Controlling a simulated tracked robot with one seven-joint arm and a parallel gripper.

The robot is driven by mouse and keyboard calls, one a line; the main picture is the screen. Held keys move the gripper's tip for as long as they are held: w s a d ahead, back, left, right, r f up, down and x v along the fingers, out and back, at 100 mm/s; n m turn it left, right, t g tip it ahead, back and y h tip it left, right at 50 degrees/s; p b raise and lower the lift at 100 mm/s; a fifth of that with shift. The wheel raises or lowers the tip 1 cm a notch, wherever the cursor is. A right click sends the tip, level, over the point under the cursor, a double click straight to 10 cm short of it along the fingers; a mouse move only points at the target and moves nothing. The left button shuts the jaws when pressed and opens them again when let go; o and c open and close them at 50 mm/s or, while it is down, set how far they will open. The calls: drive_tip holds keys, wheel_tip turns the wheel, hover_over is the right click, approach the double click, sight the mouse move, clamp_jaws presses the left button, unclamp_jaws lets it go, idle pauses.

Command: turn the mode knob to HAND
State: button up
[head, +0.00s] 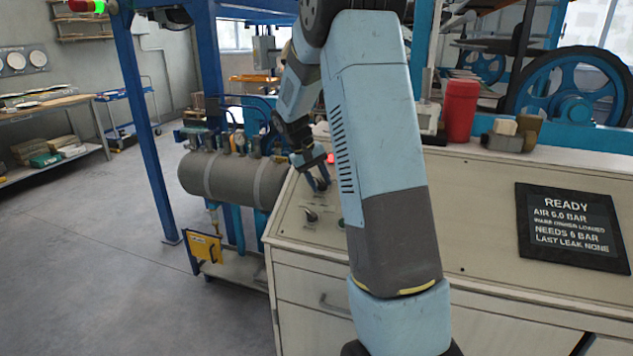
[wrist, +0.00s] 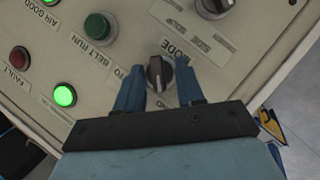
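Other position lettering is partly hidden by my fingers. My gripper (wrist: 159,82) is open, with one blue finger on each side of the knob. I cannot tell whether either finger touches it. In the head view my gripper (head: 317,168) is low over the panel at the cabinet's left end, near the knob (head: 322,184).
Another selector knob (wrist: 213,6) is close by. A green button (wrist: 99,27), a lit green lamp (wrist: 64,95) and a red lamp (wrist: 19,57) are left in the wrist view. A red canister (head: 460,110) and a dark READY display (head: 571,227) are on the cabinet.

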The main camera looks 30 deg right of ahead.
drive_tip(key=shift+r, duration=0.2)
drive_tip(key=v, duration=1.3)
drive_tip(key=shift+r, duration=0.2)
drive_tip(key=shift+a, duration=0.1)
drive_tip(key=s+a+r+t+y, duration=0.1)
drive_tip(key=s+a+r+t, duration=0.15)
drive_tip(key=s, duration=0.55)
drive_tip(key=s+a+r+t+y, duration=0.1)
drive_tip(key=s+a+r, duration=0.25)
drive_tip(key=s, duration=0.55)
drive_tip(key=s+a+f+t+y, duration=0.1)
drive_tip(key=s+a+t, duration=0.1)
drive_tip(key=s, duration=0.6)
drive_tip(key=s+a+f+n+t+y, duration=0.1)
drive_tip(key=s+a+t, duration=0.1)
drive_tip(key=s, duration=0.7)
drive_tip(key=shift+s+f, duration=0.25)
drive_tip(key=shift+f, duration=0.15)
